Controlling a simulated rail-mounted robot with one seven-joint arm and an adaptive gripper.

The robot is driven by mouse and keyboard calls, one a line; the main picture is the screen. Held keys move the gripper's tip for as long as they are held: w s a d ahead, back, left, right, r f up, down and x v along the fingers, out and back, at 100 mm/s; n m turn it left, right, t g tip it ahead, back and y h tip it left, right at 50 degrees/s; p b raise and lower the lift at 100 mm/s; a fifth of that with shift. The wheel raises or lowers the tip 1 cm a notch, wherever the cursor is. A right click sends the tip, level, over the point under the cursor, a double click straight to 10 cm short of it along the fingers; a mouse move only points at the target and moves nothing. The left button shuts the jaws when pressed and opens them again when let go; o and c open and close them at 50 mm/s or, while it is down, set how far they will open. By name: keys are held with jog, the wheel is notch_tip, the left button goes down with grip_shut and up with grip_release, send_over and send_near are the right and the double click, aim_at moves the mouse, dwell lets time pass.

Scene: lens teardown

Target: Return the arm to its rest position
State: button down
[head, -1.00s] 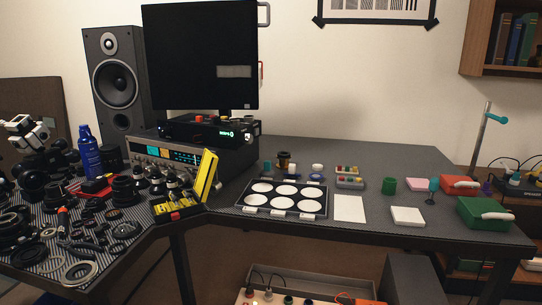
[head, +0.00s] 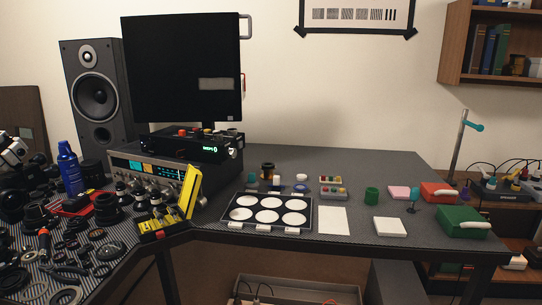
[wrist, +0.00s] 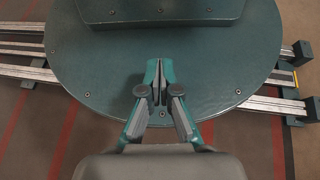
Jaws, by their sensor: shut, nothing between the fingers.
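My gripper (wrist: 158,88) shows in the wrist view with its two fingers together and nothing between them. It hangs over a dark green round plate (wrist: 90,60) of my own base. The gripper and arm do not show in the head view.
In the head view a dark desk (head: 370,165) holds a black tray with white discs (head: 240,199), a white pad (head: 390,227) and a green box (head: 462,222). Lens parts crowd the left. Metal rails (wrist: 22,48) run over the striped floor in the wrist view.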

jog(key=w+r+t+p, duration=0.25)
jog(key=r+p, duration=0.45)
jog(key=p, duration=0.5)
jog(key=w+r+t+p, duration=0.1)
jog(key=r+t+p, duration=0.2)
jog(key=r+p, duration=0.6)
jog(key=s+f+g+b, duration=0.2)
jog(key=s+f+b, duration=0.1)
jog(key=f+b, duration=1.3)
jog(key=shift+f, duration=0.75)
